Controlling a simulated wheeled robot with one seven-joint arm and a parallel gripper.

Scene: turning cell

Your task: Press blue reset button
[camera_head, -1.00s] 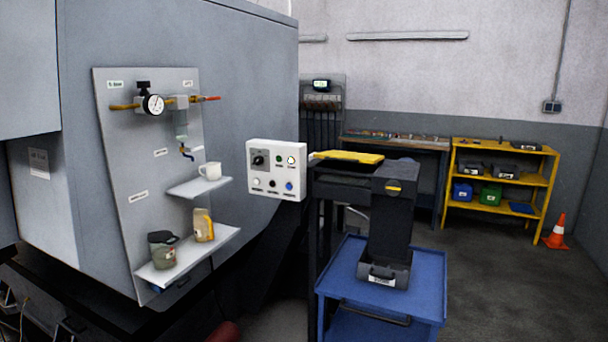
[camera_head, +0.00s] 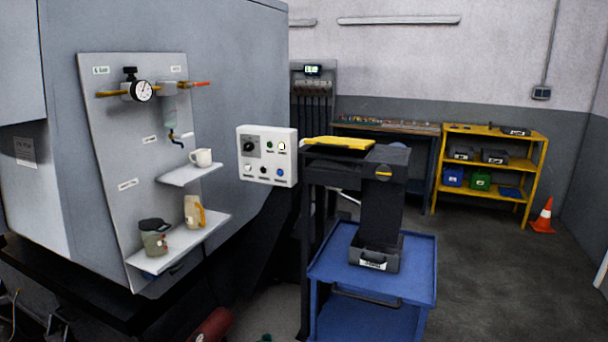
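The blue reset button (camera_head: 280,172) is a small round button at the lower right of a white control panel (camera_head: 292,157) in the head view. The panel is mounted beside the grey machine, left of the picture's middle. It also carries a black dial (camera_head: 249,146) at upper left, a green button (camera_head: 270,146), a white button (camera_head: 282,147), and a white (camera_head: 248,168) and a dark button (camera_head: 264,170) along the lower row. The button's face is unobstructed. My gripper is not in view.
A blue cart (camera_head: 420,291) with a black case stands right of the panel, near a tall dark stand with a yellow top (camera_head: 338,143). Open floor (camera_head: 480,260) lies right, with an orange cone (camera_head: 543,216).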

